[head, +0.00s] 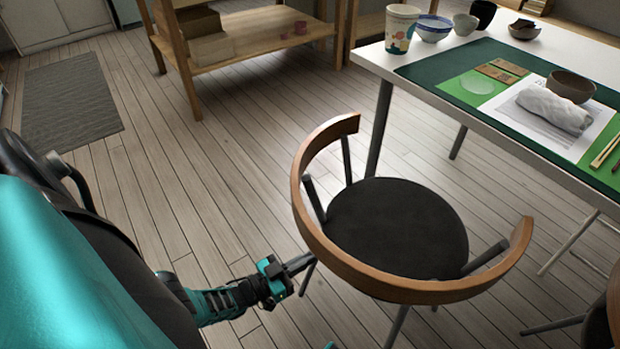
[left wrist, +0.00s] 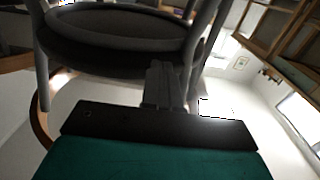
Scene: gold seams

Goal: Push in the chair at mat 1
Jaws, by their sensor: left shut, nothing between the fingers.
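The chair (head: 397,232) has a round dark seat, a curved wooden back rail and grey legs. It stands apart from the white table, with the open side of its rail facing the table. A dark green mat (head: 428,72) lies on the table; I see no number on it. My left gripper (head: 298,264) is shut and empty, low beside the chair's back, with its tips near or under the rail. In the left wrist view the fingers (left wrist: 163,86) point at the underside of the chair seat (left wrist: 120,45); contact cannot be told. My right gripper is out of view.
The white table (head: 372,57) carries a cup (head: 401,30), bowls, a wrapped white bundle (head: 553,109) and chopsticks. Part of another chair (head: 597,325) shows at the lower right. A wooden shelf (head: 255,45) stands behind. Floor between chair and table is clear.

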